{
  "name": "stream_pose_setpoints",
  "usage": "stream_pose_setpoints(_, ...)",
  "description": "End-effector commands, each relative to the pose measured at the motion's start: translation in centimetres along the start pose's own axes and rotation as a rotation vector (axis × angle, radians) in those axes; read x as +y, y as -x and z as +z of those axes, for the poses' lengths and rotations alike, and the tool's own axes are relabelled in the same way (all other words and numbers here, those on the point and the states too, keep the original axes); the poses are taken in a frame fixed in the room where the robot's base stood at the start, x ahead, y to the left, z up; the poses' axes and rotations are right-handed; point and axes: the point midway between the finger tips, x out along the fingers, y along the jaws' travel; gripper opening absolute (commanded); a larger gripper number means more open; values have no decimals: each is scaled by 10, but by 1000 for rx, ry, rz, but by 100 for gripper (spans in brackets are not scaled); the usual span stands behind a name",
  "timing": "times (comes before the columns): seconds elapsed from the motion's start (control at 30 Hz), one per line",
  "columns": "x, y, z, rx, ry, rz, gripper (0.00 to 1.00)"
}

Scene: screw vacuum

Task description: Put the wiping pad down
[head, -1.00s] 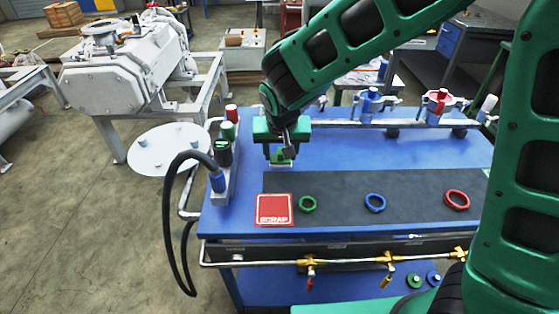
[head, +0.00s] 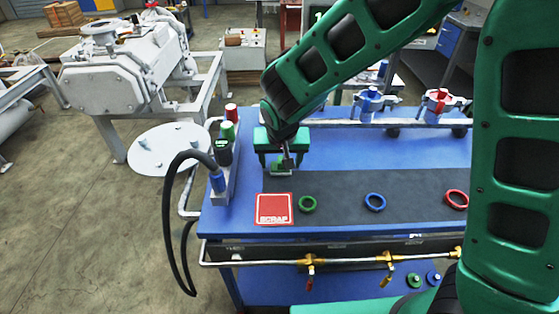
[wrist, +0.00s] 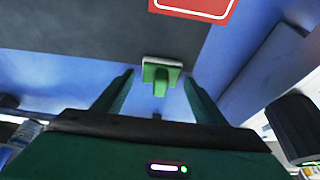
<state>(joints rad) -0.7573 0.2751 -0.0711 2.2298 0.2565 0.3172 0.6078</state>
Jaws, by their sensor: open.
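The wiping pad, a pale pad with a green handle block (wrist: 160,74), shows in the wrist view at the edge of the dark mat (wrist: 90,30), by the blue bench top. In the head view the pad (head: 279,170) is a small green and pale shape below my gripper, partly hidden by it. My gripper (head: 279,165) is open above the back left part of the bench. In the wrist view its two fingers (wrist: 157,86) stand wide apart, with clear gaps between them and the pad's handle.
A red scrap plate (head: 273,208) lies in front of the gripper. Green (head: 308,204), blue (head: 375,202) and red (head: 456,199) rings lie along the mat. A block of coloured cylinders with a black hose (head: 223,165) stands at the left. Valve-like fittings (head: 370,100) line the back rail.

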Motion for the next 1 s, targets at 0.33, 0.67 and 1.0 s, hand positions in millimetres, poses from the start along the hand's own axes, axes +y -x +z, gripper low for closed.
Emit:
stream_pose_setpoints(0.33,-1,44,-2,4,0,-5,65)
stream_pose_setpoints(0.67,-2,103,-1,3,1,-4,65)
stream_pose_setpoints(1.0,-1,122,0,1,2,-1,65)
